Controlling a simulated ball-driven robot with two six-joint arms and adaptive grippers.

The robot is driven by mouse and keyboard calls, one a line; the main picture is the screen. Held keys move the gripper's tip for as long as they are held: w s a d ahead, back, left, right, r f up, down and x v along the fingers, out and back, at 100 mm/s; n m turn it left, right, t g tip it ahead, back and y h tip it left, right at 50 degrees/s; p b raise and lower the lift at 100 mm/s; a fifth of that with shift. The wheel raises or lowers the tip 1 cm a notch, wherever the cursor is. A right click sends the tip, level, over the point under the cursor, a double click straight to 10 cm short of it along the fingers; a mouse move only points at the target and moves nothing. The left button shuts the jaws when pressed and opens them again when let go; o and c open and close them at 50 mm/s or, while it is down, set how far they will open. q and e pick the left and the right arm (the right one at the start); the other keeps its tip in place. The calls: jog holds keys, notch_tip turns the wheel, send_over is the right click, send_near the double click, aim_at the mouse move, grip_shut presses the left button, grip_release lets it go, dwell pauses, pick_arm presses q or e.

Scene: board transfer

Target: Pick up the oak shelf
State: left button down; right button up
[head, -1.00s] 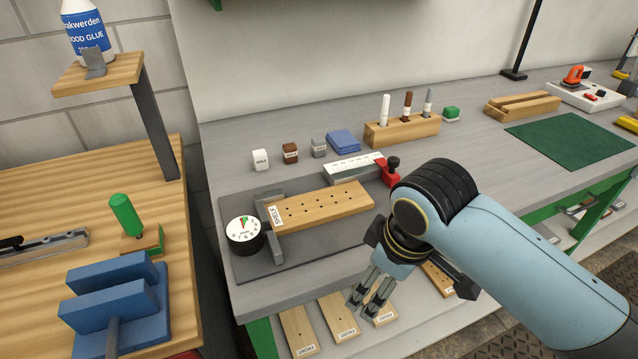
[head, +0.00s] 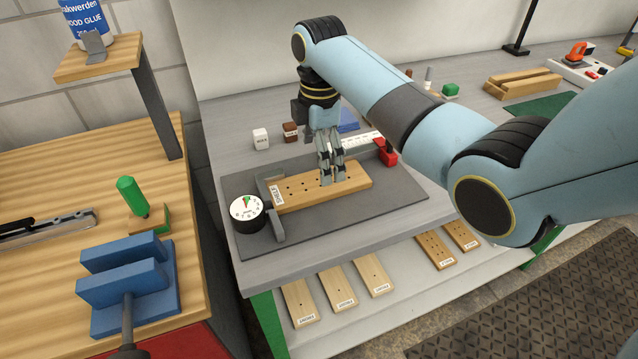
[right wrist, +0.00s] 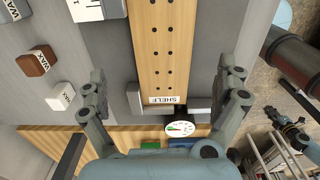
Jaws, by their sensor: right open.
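The oak shelf (head: 352,182) is a light wooden board with rows of dark holes and a SHELF label. It lies on the dark grey plate (head: 390,213), its left end at a grey stop (head: 270,205) beside a round dial gauge (head: 246,208). My right gripper (head: 333,181) is over the middle of the board, pointing down. In the right wrist view the shelf (right wrist: 163,60) runs between the spread fingers of my right gripper (right wrist: 163,78), with gaps on both sides. The fingers hide part of the board in the head view. My left gripper is not in view.
Wax blocks (head: 261,138), a blue cloth (head: 348,121) and a red-ended ruler gauge (head: 386,152) stand behind the plate. Labelled boards (head: 336,288) lie on the lower shelf. A blue clamp (head: 130,285) stands on the left table. The plate's front right is clear.

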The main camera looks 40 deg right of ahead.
aim_at(319, 182)
jog(key=f, duration=0.6)
jog(key=shift+s+a+p, duration=0.15)
jog(key=shift+a+p, duration=0.1)
jog(key=shift+p, duration=0.1)
jog(key=shift+c, duration=0.3)
jog(key=c, duration=1.4)
jog(key=shift+c, duration=0.2)
jog(key=shift+r, duration=0.65)
notch_tip(319, 182, up, 3)
jog(key=shift+f, duration=0.1)
jog(key=s+d+r, duration=0.5)
jog(key=s+r, duration=0.2)
jog(key=s, duration=0.3)
jog(key=shift+s+d+b, duration=0.2)
jog(key=shift+d+b, duration=0.05)
jog(key=shift+b, duration=0.05)
